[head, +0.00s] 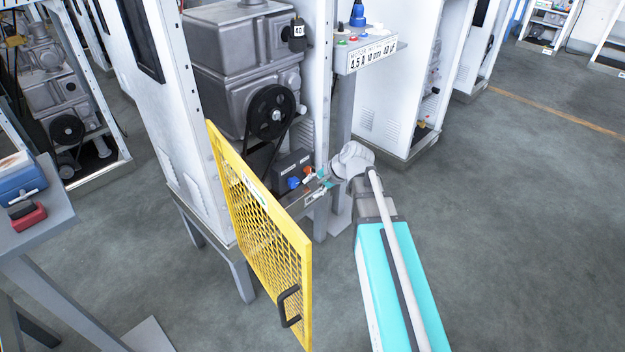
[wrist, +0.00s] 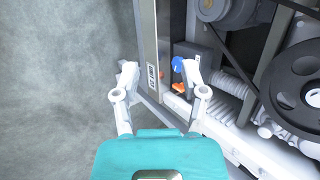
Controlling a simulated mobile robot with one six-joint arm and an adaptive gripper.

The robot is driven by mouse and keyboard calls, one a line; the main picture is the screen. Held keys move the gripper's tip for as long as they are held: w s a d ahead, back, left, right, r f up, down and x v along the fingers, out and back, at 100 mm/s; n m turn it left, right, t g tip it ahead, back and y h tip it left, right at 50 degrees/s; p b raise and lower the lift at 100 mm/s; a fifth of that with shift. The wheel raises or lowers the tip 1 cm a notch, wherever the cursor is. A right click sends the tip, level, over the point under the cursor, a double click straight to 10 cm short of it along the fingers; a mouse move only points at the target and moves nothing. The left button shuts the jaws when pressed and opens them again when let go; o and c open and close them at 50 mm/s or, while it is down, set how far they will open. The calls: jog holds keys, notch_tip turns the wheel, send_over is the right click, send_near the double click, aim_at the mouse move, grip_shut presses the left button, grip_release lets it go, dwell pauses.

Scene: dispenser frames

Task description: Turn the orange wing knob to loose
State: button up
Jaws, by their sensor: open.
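The orange wing knob (head: 308,171) sits on a dark control box (head: 291,165) low in the open machine cabinet. A blue knob (head: 293,182) is beside it on the same box. In the wrist view the orange knob (wrist: 179,88) shows just left of the right finger, below the blue knob (wrist: 177,63). My gripper (head: 322,181) is just right of the box. Its two fingers are spread and hold nothing, and they also show in the wrist view (wrist: 159,71). I cannot tell whether a finger touches the knob; its wing angle is too small to read.
A yellow mesh door (head: 262,240) stands open at the left of my arm. A black pulley (head: 271,111) and belt are above the box. A cabinet post with a label plate (wrist: 153,77) lies between the fingers in the wrist view. The floor (head: 520,230) at right is clear.

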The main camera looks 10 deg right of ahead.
jog(key=w+d+f+m+t+y+b, duration=0.35)
jog(key=w+f+m+b, duration=0.6)
jog(key=b, duration=0.65)
jog(key=m+t+b, duration=0.7)
jog(key=m+b, duration=0.3)
jog(key=b, duration=0.6)
send_near(310, 167)
jog(key=v, duration=0.4)
jog(key=shift+w+f+y, duration=0.1)
jog(key=shift+f+y, duration=0.15)
jog(key=shift+f, duration=0.25)
jog(key=x, duration=1.3)
jog(key=shift+w+a, duration=0.15)
jog(key=shift+w, duration=0.2)
